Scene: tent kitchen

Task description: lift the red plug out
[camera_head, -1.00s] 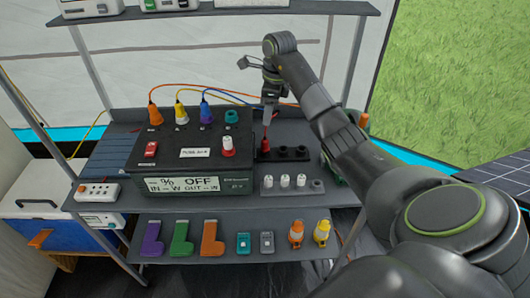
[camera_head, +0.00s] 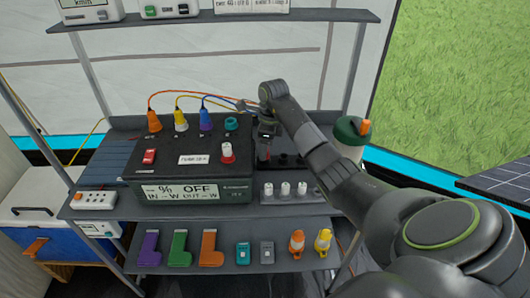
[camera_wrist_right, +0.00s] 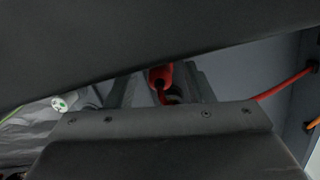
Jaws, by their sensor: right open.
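The red plug (camera_wrist_right: 160,77) shows in the right wrist view between dark grey parts of my right gripper, with a red cable near it. In the head view my right gripper (camera_head: 264,146) is low over the black socket strip (camera_head: 286,161), at the right side of the black power box (camera_head: 185,160). There the gripper hides most of the plug. The gripper is open, and its fingers are around or very close to the plug; contact cannot be told. My left gripper is not in view.
A red-and-white knob (camera_head: 227,152) is close left of the gripper. A grey strip with white pegs (camera_head: 285,189) lies in front. A green-topped jar (camera_head: 350,135) stands right.

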